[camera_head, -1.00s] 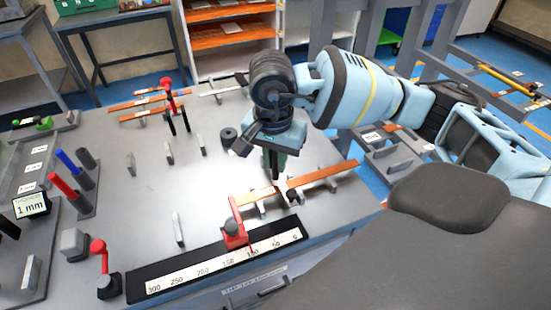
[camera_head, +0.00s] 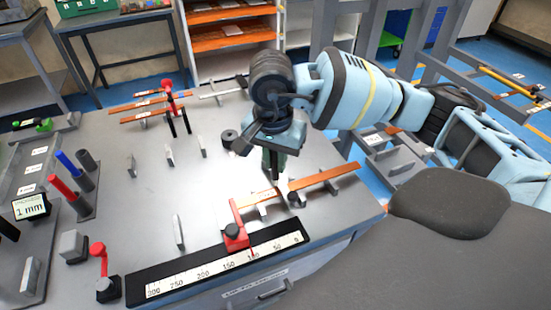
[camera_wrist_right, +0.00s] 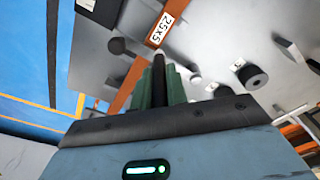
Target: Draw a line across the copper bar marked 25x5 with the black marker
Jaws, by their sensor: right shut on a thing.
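The copper bar marked 25x5 (camera_head: 322,178) lies across low grey supports near the right front of the workbench. Its white 25x5 label shows in the right wrist view (camera_wrist_right: 160,30). My right gripper (camera_head: 275,160) is over the bar, its green fingers shut on the black marker (camera_wrist_right: 158,85). The marker points down at the bar beside the label. Whether its tip touches the copper I cannot tell, and no line is visible on the bar. The gripper hides part of the bar in the head view. My left gripper is not in view.
A black scale (camera_head: 215,268) with a red stop (camera_head: 235,236) lies in front of the bar. Other copper bars (camera_head: 140,105) rest at the back left. Coloured upright posts (camera_head: 68,190) stand at the left. The middle of the workbench holds a few small upright plates.

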